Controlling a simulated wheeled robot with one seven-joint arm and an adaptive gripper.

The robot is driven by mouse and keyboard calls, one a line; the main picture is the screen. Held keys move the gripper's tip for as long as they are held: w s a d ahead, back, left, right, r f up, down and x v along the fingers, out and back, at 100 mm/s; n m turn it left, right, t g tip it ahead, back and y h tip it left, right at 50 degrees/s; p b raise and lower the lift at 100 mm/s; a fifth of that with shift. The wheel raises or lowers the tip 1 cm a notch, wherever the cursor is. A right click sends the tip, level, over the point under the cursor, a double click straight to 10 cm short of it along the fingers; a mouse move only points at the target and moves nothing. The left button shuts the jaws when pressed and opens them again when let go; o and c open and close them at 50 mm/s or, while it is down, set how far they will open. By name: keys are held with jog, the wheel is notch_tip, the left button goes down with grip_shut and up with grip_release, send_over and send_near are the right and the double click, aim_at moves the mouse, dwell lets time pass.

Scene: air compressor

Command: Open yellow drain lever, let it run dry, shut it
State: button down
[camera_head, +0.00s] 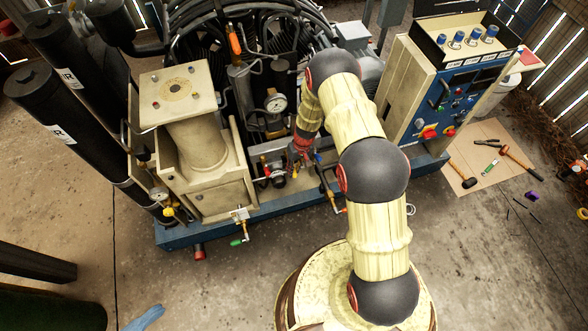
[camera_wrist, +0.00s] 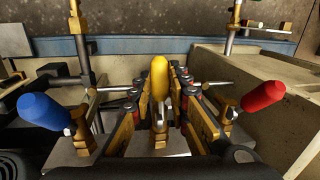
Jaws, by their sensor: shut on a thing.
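The yellow drain lever (camera_wrist: 159,78) stands in the middle of the wrist view, its rounded grip pointing up the picture from a brass valve body. My gripper (camera_wrist: 161,98) has one finger on each side of the lever and is shut on it. A blue lever (camera_wrist: 46,111) is to the left and a red lever (camera_wrist: 262,96) to the right, both apart from my fingers. I cannot tell whether water is running.
The blue base frame (camera_head: 280,200) runs along the compressor's front. A green-handled valve (camera_head: 238,241) sticks out low at the front. A control cabinet (camera_head: 440,90) stands right. Tools lie on cardboard (camera_head: 476,158) on the floor. A beige block (camera_wrist: 272,62) is close on the right.

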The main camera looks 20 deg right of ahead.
jog(key=shift+w+r+g+p, duration=0.1)
jog(key=shift+r+g+p, duration=0.4)
jog(key=shift+p, duration=0.45)
jog(key=shift+g+b, duration=0.3)
jog(key=shift+g, duration=0.4)
jog(key=shift+r+g, duration=0.15)
jog(key=shift+g, duration=0.15)
jog(key=c, duration=1.8)
grip_release()
jog(key=shift+o, duration=0.6)
jog(key=v, duration=1.2)
